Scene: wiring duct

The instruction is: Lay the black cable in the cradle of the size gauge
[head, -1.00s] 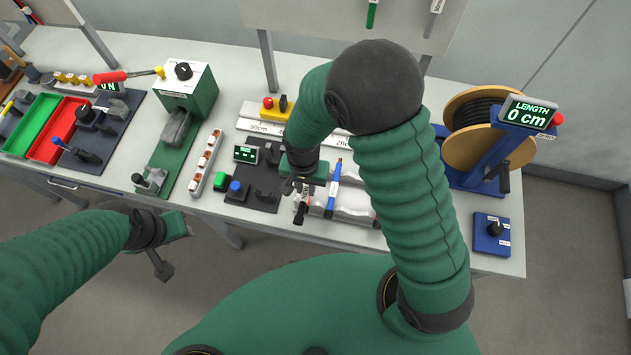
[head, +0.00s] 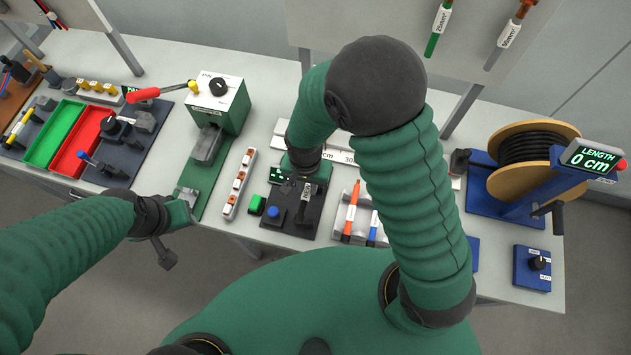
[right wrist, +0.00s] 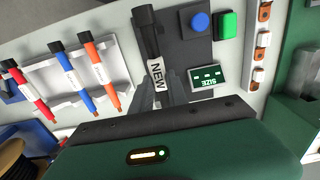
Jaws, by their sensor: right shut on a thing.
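The black cable (right wrist: 149,35), with a white NEW label, is between the fingers of my right gripper (right wrist: 160,92), which is shut on it. In the head view the cable (head: 300,213) hangs below my right gripper (head: 304,181), over the dark plate of the size gauge (head: 325,215). The gauge has a SIZE display (right wrist: 207,77), a blue button (right wrist: 201,22) and a green button (right wrist: 228,25). The cradle is hidden behind the cable and gripper; I cannot tell whether the cable touches it. My left gripper (head: 165,254) is off the table's front edge, its jaw opening unclear.
A white rack (right wrist: 50,78) beside the gauge holds red, blue and orange cables. A white strip with orange-and-white parts (head: 238,185) stands left of the gauge. A cable reel (head: 535,150) with a LENGTH display (head: 594,164) stands at the right.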

